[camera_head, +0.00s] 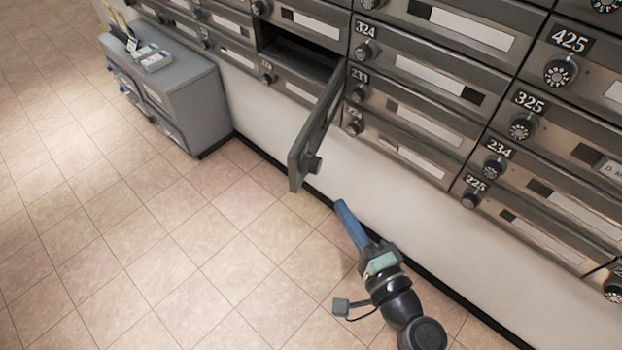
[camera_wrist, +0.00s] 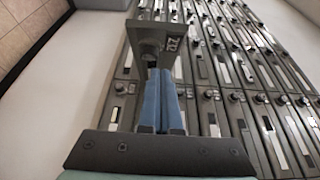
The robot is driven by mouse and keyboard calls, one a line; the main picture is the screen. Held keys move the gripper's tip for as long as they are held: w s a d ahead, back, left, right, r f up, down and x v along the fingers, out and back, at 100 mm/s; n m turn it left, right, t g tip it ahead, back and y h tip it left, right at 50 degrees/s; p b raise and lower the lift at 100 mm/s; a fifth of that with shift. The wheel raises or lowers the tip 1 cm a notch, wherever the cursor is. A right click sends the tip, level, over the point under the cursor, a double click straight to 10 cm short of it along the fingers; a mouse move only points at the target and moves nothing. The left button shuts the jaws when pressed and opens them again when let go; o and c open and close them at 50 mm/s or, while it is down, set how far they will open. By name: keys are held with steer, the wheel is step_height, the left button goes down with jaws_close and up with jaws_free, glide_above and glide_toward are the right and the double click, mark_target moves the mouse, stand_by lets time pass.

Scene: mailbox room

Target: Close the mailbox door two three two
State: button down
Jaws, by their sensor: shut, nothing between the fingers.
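One mailbox door (camera_head: 318,125) stands open, swung out from the wall, with a round dark knob (camera_head: 313,165) near its outer end. Its open compartment (camera_head: 297,48) shows as a dark slot at upper left. In the wrist view the open door (camera_wrist: 150,35) is straight ahead, with a number plate (camera_wrist: 167,44) too blurred to read surely. My gripper (camera_head: 341,205) is shut and empty, below and right of the door's outer end. In the wrist view its blue fingers (camera_wrist: 161,90) lie together and overlap the door; I cannot tell whether they touch it.
Closed mailboxes (camera_head: 430,75) with knobs and number plates fill the wall to the right. A grey cabinet (camera_head: 190,95) with small items on top stands against the wall at left. The tiled floor (camera_head: 180,260) in front is clear.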

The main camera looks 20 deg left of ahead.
mark_target(300, 168)
steer(key=w+a, duration=0.1)
steer(key=a, duration=0.1)
steer(key=w+a, duration=0.1)
steer(key=a, duration=0.2)
steer(key=w+a, duration=0.2)
steer(key=shift+a, duration=0.75)
steer(key=shift+b, duration=0.3)
